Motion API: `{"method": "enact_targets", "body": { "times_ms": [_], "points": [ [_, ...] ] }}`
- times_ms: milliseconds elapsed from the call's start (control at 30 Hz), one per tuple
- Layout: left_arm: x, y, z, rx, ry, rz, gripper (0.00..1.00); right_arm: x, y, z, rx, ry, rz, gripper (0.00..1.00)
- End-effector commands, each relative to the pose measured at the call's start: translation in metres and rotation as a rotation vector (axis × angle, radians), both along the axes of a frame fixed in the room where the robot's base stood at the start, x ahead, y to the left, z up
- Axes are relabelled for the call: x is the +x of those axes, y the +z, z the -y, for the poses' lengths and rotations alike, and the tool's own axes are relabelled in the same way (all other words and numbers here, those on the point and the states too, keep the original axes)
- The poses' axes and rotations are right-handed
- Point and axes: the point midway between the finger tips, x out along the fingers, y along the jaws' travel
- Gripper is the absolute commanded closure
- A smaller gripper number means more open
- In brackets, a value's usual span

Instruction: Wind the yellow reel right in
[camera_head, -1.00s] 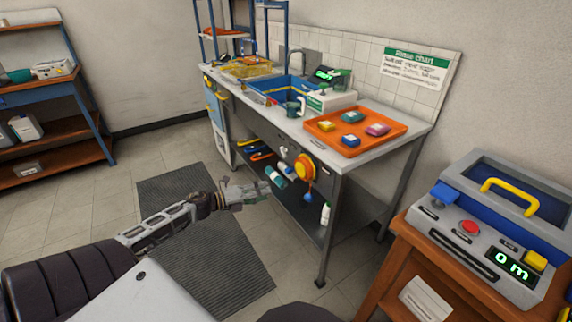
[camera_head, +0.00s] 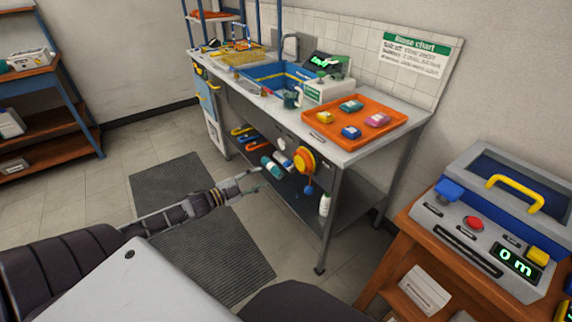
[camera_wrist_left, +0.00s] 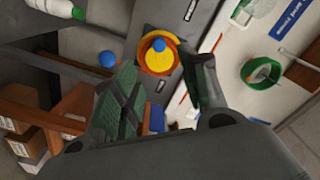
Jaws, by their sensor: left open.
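The yellow reel (camera_head: 304,161), with an orange rim, is mounted on the front of the workbench at its right end. A blue ball (camera_head: 309,190) hangs below it. In the left wrist view the yellow reel (camera_wrist_left: 157,54) sits ahead between my fingers, with the blue ball (camera_wrist_left: 107,59) beside it. My left gripper (camera_head: 258,180) is open and empty, in front of the bench and left of the reel, apart from it. Its fingers also show in the left wrist view (camera_wrist_left: 165,85). My right gripper is not in view.
An orange tray (camera_head: 395,138) with several coloured blocks lies on the bench top. Bottles, including a white one (camera_head: 325,204), are on the lower shelf. A wooden stand with a grey console (camera_head: 470,243) is at the right. A dark mat (camera_head: 210,265) covers the floor.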

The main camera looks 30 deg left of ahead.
Motion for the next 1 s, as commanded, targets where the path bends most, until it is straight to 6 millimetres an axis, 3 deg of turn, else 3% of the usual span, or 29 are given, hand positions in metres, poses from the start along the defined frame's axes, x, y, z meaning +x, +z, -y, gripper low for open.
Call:
{"method": "enact_targets", "body": {
  "times_ms": [633, 1000],
  "points": [
    [0.002, -0.001, 0.001, -0.023, -0.001, -0.011, 0.56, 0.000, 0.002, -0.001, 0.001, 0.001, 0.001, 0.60],
    [0.020, -0.001, 0.008, -0.023, -0.001, -0.010, 0.56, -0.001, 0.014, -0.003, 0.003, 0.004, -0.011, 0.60]
  ]
}}
